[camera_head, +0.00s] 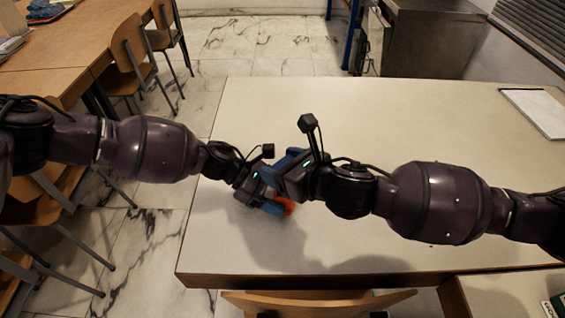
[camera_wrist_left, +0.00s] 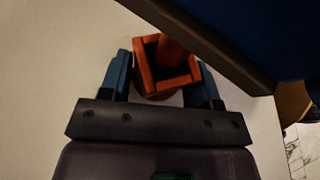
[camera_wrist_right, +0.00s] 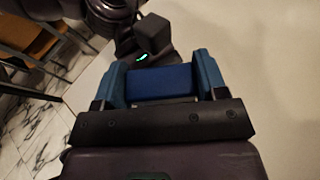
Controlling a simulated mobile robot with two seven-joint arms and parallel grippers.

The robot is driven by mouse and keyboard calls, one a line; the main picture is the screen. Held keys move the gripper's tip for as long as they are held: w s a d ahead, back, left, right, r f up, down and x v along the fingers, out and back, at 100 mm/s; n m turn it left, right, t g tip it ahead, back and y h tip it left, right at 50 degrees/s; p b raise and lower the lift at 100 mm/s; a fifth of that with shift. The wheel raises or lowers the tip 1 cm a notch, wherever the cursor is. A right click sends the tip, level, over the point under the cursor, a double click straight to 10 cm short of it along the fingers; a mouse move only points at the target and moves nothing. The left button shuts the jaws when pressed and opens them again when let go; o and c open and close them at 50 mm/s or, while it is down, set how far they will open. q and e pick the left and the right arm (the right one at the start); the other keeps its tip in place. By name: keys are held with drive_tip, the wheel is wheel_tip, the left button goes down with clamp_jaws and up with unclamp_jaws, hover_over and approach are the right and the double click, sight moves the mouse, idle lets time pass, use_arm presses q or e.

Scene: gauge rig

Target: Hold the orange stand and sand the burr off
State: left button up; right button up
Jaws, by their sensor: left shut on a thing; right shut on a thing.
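The orange stand (camera_wrist_left: 143,68) is between the blue fingers of my left gripper (camera_wrist_left: 163,80), which is shut on it. It looks like an open square frame with a round orange part rising inside. In the head view a bit of the orange stand (camera_head: 288,206) shows beside my left gripper (camera_head: 272,200), the rest hidden by the grippers. My right gripper (camera_wrist_right: 160,82) is shut on a dark blue block (camera_wrist_right: 158,80), apparently the sanding block. In the head view my right gripper (camera_head: 284,168) is just above the left one. I cannot make out the burr.
The pale table (camera_head: 400,120) is mostly clear to the right and behind. Its left edge is close to my left gripper. A white pad (camera_head: 538,110) lies at the far right. Wooden chairs (camera_head: 132,55) and another table (camera_head: 85,45) stand at the left.

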drive_tip(key=shift+w+d+f, duration=0.1)
drive_tip(key=shift+w+d+f, duration=0.15)
drive_tip(key=shift+w+d, duration=0.3)
drive_tip(key=shift+d, duration=0.1)
drive_tip(key=shift+s+a, duration=0.1)
idle(0.3)
